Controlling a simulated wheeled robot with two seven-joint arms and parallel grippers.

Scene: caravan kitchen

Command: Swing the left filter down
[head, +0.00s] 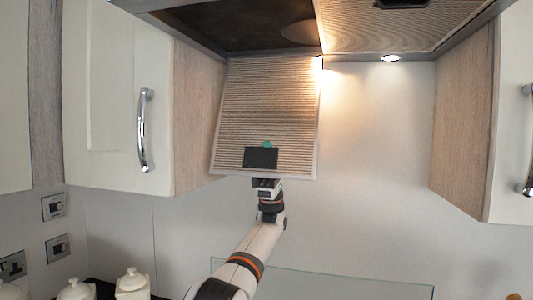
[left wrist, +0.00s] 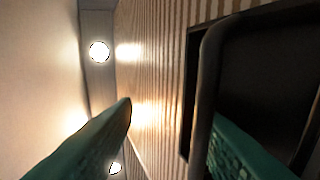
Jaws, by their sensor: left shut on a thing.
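The left filter (head: 268,100) is a ribbed, light-framed panel in the head view. It hangs steeply down from the hood, its lower edge swung well below the opening. Its black handle recess (head: 261,158) is near the lower edge. My left gripper (head: 267,145) is at this recess, its arm reaching up from below. In the left wrist view, my green fingers (left wrist: 170,112) lie on either side of the dark handle bar (left wrist: 203,95), one finger inside the recess. The gripper is shut on the handle. My right gripper is not in view.
The right filter (head: 390,32) lies up in the hood beside a lit lamp (head: 390,58). The dark hood opening (head: 240,25) is exposed above the left filter. Cupboards flank the hood, the left one (head: 120,110) close to the filter. White canisters (head: 132,284) stand below left.

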